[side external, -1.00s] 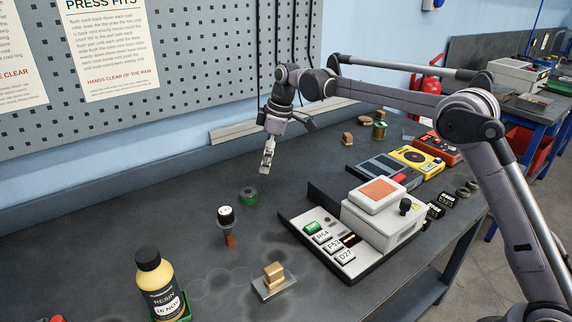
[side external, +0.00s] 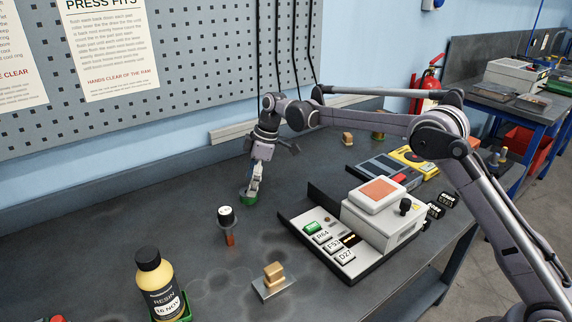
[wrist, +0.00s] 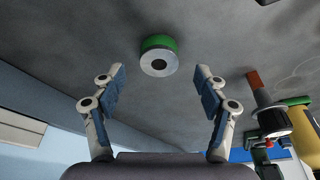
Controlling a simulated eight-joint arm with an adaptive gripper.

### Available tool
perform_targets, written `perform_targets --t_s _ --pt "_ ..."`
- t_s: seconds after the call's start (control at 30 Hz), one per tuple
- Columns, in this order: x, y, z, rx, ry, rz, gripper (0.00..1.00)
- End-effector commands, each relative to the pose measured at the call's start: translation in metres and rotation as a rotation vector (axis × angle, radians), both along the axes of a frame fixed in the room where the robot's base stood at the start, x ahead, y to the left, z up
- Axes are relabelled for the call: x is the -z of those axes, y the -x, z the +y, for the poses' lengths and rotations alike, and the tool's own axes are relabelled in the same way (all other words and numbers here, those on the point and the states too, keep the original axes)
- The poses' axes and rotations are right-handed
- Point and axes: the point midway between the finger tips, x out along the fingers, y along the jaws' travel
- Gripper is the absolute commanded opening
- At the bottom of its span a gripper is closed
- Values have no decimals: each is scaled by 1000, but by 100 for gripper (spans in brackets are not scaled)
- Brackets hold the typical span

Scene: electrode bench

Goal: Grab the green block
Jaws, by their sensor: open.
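The green block (side external: 244,198) is a short round piece, standing on the dark bench left of the tray. In the wrist view the green block (wrist: 155,44) shows a grey top face with a dark hole. It appears centred between the fingers and a little beyond their tips. My gripper (side external: 254,191) points down at it, its tips overlapping the block in the side view, which partly hides it. My gripper (wrist: 160,73) is open and empty, with clear space between the blue finger pads. I cannot tell whether a fingertip touches the block.
A tray (side external: 349,279) with a grey box device (side external: 385,229) lies to the right, holding a small green cylinder (side external: 312,228). A brass piece on a metal block (side external: 274,281) and a resin bottle (side external: 157,284) stand nearer. The pegboard wall (side external: 180,80) is behind.

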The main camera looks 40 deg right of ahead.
Motion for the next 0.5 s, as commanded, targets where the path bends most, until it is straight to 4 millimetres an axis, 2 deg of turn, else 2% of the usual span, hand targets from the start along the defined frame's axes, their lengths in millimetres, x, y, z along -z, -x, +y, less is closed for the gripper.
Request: perform_targets --t_s 0.1,0.2,0.43,0.47,0.5 --pt "18 -4 5 -1 0 0 73" --pt "27 -5 8 -1 0 0 73" --pt "29 -5 8 0 0 0 73" --pt "29 -5 8 0 0 0 67" --pt "29 -5 8 0 0 0 56"
